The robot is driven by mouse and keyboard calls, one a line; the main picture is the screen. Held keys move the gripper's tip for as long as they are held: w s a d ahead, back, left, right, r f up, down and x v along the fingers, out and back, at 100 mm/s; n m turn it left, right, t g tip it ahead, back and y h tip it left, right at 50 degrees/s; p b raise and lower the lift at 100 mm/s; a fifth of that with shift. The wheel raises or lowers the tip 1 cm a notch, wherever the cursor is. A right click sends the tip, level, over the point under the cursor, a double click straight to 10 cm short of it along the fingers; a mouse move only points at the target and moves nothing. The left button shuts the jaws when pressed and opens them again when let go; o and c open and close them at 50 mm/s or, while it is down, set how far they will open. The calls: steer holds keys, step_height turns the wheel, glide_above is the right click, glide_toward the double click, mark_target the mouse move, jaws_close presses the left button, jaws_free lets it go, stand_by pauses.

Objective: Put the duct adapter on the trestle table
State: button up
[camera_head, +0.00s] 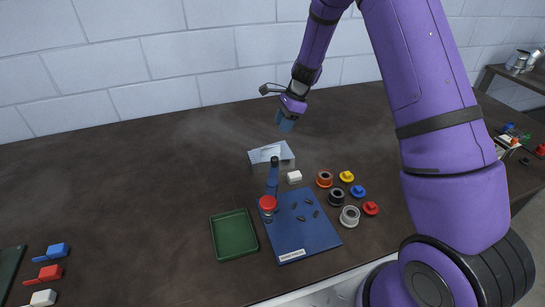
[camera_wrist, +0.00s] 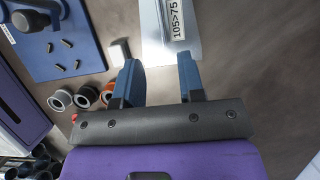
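My gripper (camera_head: 286,122) hangs above the dark worktop, pointing down. In the wrist view its two blue fingers (camera_wrist: 160,75) are apart with nothing between them. A grey sheet-metal piece (camera_head: 271,154) lies on the worktop, lower in the head view than my gripper. In the wrist view this metal piece (camera_wrist: 155,40) lies beyond the fingertips and bears a label reading "105>75". I cannot tell for sure whether it is the duct adapter. Silver duct-like parts (camera_head: 521,62) stand on a second table (camera_head: 493,82) at the far right, perhaps the trestle table.
A blue board (camera_head: 305,239) with small dark parts, a green tray (camera_head: 233,235), a white block (camera_head: 294,177) and several coloured rings and knobs (camera_head: 349,216) occupy the front middle. Coloured clamp-like items (camera_head: 51,272) lie at left. The worktop's left and back are mostly clear.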

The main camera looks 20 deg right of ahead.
mark_target(271, 147)
steer(key=x, duration=1)
steer(key=shift+w+a+f, duration=0.1)
steer(key=shift+a+f, duration=0.05)
steer(key=shift+a, duration=0.05)
steer(key=shift+c, duration=0.2)
jaws_close()
